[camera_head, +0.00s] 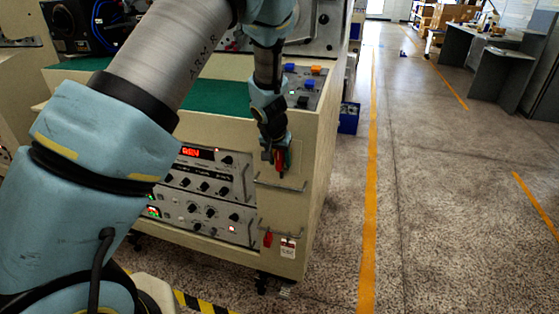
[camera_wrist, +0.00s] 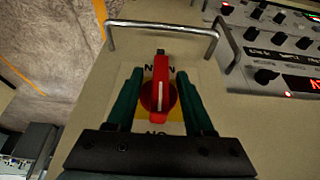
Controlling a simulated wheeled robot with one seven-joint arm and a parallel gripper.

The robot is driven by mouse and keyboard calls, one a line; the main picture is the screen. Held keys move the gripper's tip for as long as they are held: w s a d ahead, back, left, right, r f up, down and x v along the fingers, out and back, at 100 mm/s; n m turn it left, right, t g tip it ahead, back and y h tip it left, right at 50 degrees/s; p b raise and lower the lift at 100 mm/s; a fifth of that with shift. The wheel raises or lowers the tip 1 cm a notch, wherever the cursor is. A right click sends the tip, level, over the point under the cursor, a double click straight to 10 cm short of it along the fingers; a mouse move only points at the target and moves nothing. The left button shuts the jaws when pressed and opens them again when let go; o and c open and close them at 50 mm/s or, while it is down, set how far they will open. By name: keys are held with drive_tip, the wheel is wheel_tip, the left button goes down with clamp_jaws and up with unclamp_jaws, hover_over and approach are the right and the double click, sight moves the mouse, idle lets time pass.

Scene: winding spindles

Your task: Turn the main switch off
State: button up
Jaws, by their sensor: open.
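The main switch (camera_wrist: 160,92) is a red rotary knob with a white line on its grip, on a yellow and white plate. Its grip runs up and down in the wrist view. Lettering above and below it is partly hidden and looks upside down. My gripper (camera_wrist: 158,78) is open, with one green finger on each side of the knob. Whether the fingers touch it I cannot tell. In the head view my gripper (camera_head: 275,152) points down at the cabinet front, and the red switch (camera_head: 280,160) shows beside its fingers.
A metal bar handle (camera_wrist: 160,27) stands out close to the switch plate. Panels with black knobs (camera_head: 205,185) and a red display are beside it. Lower on the cabinet (camera_head: 310,190) are a red part (camera_head: 268,239) and another handle. Open floor lies to the right.

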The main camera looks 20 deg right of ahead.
drive_tip(key=shift+c, duration=0.3)
drive_tip(key=shift+r, duration=0.1)
clamp_jaws()
